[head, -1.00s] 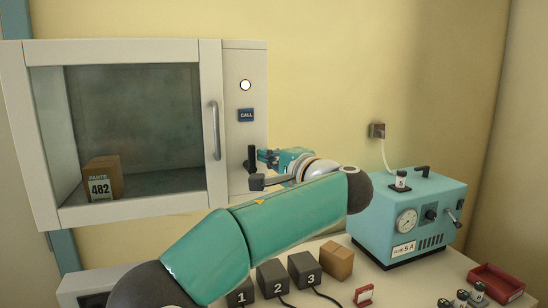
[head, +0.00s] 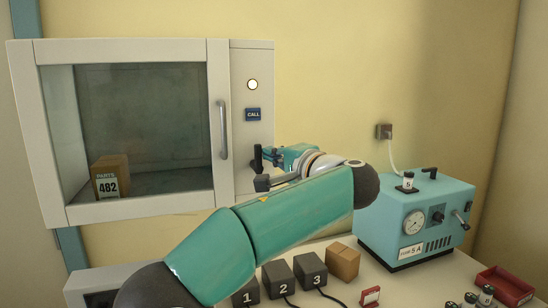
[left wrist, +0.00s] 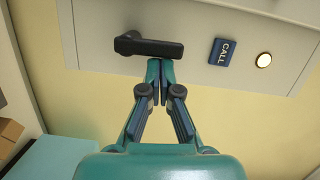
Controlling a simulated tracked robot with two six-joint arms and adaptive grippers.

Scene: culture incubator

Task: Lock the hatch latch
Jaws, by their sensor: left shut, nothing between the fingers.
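The hatch is a pale cabinet with a closed glass door (head: 217,120) and a vertical grey door handle (head: 223,130). The black latch lever (head: 257,158) is on the panel right of the door and stands upright. In the left wrist view the latch lever (left wrist: 150,47) lies across the picture, its free end toward the CALL button. My left gripper (head: 270,156) is shut and empty, beside the lever on its right in the head view. In the left wrist view the fingertips (left wrist: 154,62) are right at the lever's edge; I cannot tell whether they touch. My right gripper is out of view.
A blue CALL button (head: 253,114) and a round lit lamp (head: 253,84) are above the latch. A box marked 482 (head: 108,177) is behind the glass. Below are numbered dark blocks (head: 281,273), a cardboard box (head: 343,262), a teal machine (head: 415,215) and a red tray (head: 504,287).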

